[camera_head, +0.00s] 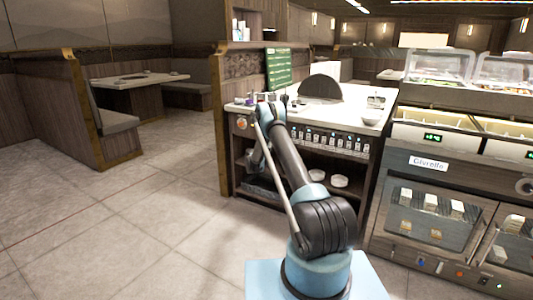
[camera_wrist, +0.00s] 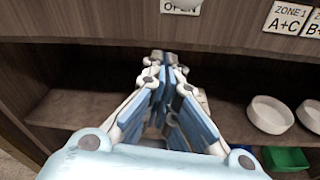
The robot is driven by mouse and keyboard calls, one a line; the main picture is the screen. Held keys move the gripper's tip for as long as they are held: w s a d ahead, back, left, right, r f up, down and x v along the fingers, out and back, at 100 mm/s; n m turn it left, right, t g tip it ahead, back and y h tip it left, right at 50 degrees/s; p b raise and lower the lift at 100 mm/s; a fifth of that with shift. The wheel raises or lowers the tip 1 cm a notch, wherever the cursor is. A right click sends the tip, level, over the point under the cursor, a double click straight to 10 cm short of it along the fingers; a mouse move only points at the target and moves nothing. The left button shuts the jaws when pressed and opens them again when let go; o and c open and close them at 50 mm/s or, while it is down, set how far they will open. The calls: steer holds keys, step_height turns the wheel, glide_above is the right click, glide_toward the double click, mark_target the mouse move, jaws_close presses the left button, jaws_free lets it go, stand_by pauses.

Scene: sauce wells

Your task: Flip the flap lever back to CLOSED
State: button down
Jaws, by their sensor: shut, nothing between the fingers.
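My gripper (camera_wrist: 162,58) is shut and empty in the wrist view. Its fingertips are in front of the counter's front panel, just below a small label (camera_wrist: 181,7) that seems to read OPEN. A rounded white part (camera_wrist: 186,3) shows at the top edge above that label, cut off by the frame. I cannot tell whether it is the flap lever, or whether the fingers touch anything. In the head view, a round orange and white fitting (camera_head: 241,123) sits at the left end of the counter front. My arm hides the panel beside it, and my gripper cannot be made out there.
The counter (camera_head: 345,118) has a row of labelled controls (camera_head: 330,139) along its front. A food cabinet (camera_head: 429,215) stands at right. The floor at left is clear.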

steer(key=shift+s+d+r, duration=0.1)
steer(key=shift+s+r, duration=0.1)
steer(key=shift+r, duration=0.8)
steer(key=shift+s+d+r, duration=0.1)
steer(key=shift+s+r, duration=0.05)
steer(key=shift+r, duration=0.8)
